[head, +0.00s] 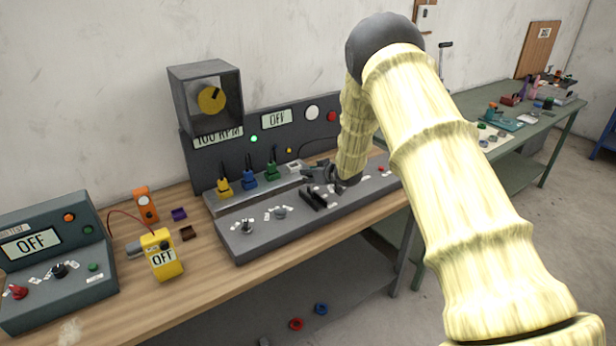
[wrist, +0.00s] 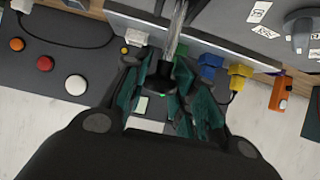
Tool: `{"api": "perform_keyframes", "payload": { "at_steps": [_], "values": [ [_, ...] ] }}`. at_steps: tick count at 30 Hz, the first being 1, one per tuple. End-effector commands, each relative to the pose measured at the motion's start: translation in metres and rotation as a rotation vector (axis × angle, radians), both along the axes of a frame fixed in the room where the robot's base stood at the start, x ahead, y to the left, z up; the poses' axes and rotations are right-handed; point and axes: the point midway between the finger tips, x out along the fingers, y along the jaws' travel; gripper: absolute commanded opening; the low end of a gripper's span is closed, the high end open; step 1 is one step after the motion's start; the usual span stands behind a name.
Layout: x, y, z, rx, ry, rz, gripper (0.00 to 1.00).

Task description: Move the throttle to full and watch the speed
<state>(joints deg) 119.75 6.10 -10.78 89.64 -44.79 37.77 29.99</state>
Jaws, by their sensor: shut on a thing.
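The grey control console (head: 245,240) lies along the bench, with a dark slotted throttle base (head: 313,199) near its middle. My gripper (head: 318,176) is just above and behind that base. In the wrist view my gripper (wrist: 160,85) has its teal fingers shut around a silver throttle lever (wrist: 176,28), whose grip end is mostly hidden between them. The speed display (head: 218,138) on the back panel reads 100 RPM. Above it, a grey box (head: 180,100) holds a yellow disc (head: 212,99) with a dark mark. Another display (head: 276,118) reads OFF.
A yellow meter (head: 162,256) and a dark green box (head: 60,280), both reading OFF, are at left. My arm covers the console's right part.

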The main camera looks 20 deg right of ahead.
Motion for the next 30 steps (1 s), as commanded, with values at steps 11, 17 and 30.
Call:
{"api": "perform_keyframes", "payload": {
  "at_steps": [11,17,30],
  "values": [
    [0.030,0.005,-0.003,0.003,-0.013,-0.002,0.00],
    [0.039,0.008,-0.005,0.003,-0.013,-0.002,0.00],
    [0.045,0.009,-0.006,0.002,-0.015,-0.002,0.00]
  ]
}}
